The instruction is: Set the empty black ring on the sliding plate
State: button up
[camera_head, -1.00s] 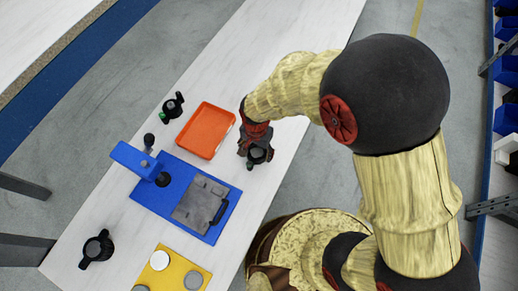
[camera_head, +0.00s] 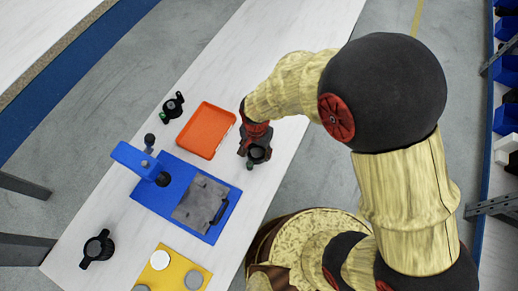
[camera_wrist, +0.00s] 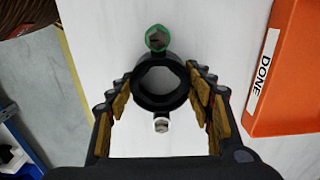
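A black ring (camera_wrist: 137,92) with a green knob on one side and a pale knob on the other is between my fingers in the wrist view. The pale table shows through its open middle. My gripper (camera_wrist: 161,80) has its fingertips against both sides of the ring and looks shut on it. In the head view my gripper (camera_head: 250,142) and the ring (camera_head: 258,154) are right of the orange tray, over the white table; any lift is hard to tell. The grey sliding plate (camera_head: 196,205), with a black handle, lies on the blue base (camera_head: 150,203) of the press.
The orange tray (camera_head: 205,130), marked DONE in the wrist view (camera_wrist: 290,90), is between my gripper and another dark ring (camera_head: 173,105). A further dark ring (camera_head: 97,249) stands front left. The blue press arm (camera_head: 135,160) overhangs the base. A yellow board (camera_head: 172,272) bears grey discs.

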jog(key=shift+c, duration=1.3)
jog(key=shift+r, duration=0.1)
jog(key=shift+r+p, duration=2.6)
jog(key=shift+r, duration=0.3)
